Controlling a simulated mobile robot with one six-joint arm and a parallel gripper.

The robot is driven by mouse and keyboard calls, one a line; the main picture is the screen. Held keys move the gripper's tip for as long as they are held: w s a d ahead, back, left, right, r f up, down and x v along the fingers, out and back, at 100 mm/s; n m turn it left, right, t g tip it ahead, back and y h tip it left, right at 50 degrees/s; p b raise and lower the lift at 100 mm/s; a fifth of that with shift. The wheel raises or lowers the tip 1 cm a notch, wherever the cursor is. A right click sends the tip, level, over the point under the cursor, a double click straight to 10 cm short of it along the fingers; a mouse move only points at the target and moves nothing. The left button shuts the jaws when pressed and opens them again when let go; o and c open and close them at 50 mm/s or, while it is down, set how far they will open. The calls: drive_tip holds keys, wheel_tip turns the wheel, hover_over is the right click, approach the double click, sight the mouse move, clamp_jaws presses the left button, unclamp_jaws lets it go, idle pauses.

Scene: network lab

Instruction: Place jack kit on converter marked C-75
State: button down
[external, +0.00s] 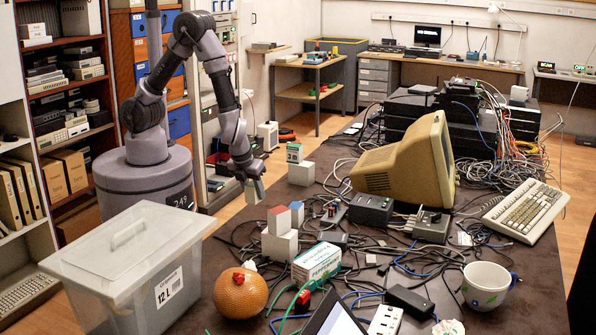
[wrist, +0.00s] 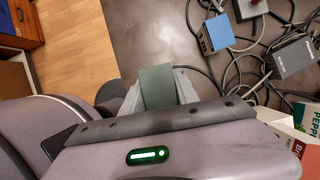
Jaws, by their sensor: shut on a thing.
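My gripper (external: 253,186) hangs over the table's left edge area in the external view. In the wrist view my gripper (wrist: 157,92) is shut on a flat grey-green block (wrist: 157,86), held between its fingers. I cannot read a name on this block, so I cannot tell for sure that it is the jack kit. Several small dark boxes that may be converters lie among cables: one at mid-table (external: 370,208), one right of it (external: 432,226). The wrist view shows a blue-faced box (wrist: 217,33) and a dark labelled box (wrist: 293,57). I cannot read C-75 on any.
White blocks (external: 279,244) carry small red and blue boxes; another white block (external: 301,173) stands farther back. A tea carton (external: 317,262), an orange (external: 240,293), a mug (external: 486,285), a beige monitor (external: 405,165) and a lidded bin (external: 135,275) surround the cable tangle.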

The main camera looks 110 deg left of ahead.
drive_tip(key=w+d+m+t+b, duration=0.1)
drive_tip(key=w+d+m+b, duration=0.25)
drive_tip(key=w, duration=0.55)
drive_tip(key=b, duration=0.1)
hover_over(327, 233)
drive_tip(key=d, duration=0.1)
drive_tip(key=shift+s+d+f+m+h, duration=0.1)
drive_tip(key=shift+s+f+m+h, duration=0.05)
drive_tip(key=shift+f, duration=0.45)
drive_tip(key=shift+s+d+f+m+h, duration=0.1)
drive_tip(key=shift+s+f+h, duration=0.05)
drive_tip(key=shift+f, duration=0.45)
wheel_tip(327, 233, down, 3)
drive_tip(key=shift+r+b, duration=0.1)
drive_tip(key=shift+b, duration=0.9)
drive_tip(key=shift+f, duration=0.25)
drive_tip(key=shift+r, duration=0.15)
drive_tip(key=c, duration=0.9)
unclamp_jaws()
drive_tip(key=shift+f, duration=0.2)
